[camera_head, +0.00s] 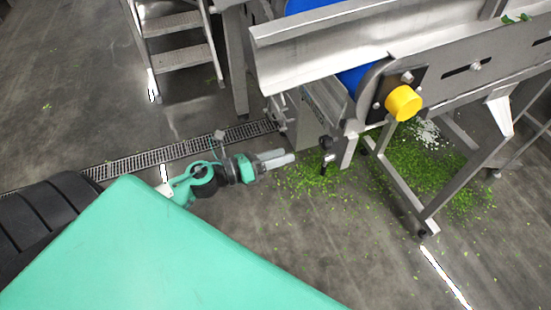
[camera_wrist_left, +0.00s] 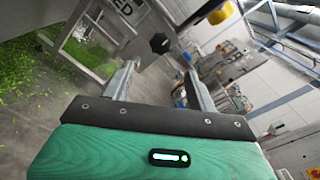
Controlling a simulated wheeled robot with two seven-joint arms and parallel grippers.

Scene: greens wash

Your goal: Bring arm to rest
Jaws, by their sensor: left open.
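My left gripper (camera_head: 276,160) shows near the middle of the head view, past the edge of my green body. Its arm comes in from the left, low beside the conveyor machine. In the left wrist view its two grey fingers (camera_wrist_left: 158,88) stand apart with nothing between them. The gripper is open and empty. A black knob (camera_wrist_left: 159,43) on the machine shows beyond the fingers. I cannot tell how far the fingertips are from the machine's frame. My right gripper is in neither view.
A steel conveyor (camera_head: 310,60) with a blue belt and a yellow cap (camera_head: 403,103) stands close by. Green leaf scraps (camera_head: 340,185) lie on the floor beneath it. A step ladder (camera_head: 178,55) and a floor drain (camera_head: 150,158) are at the left. Floor at the lower right is mostly clear.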

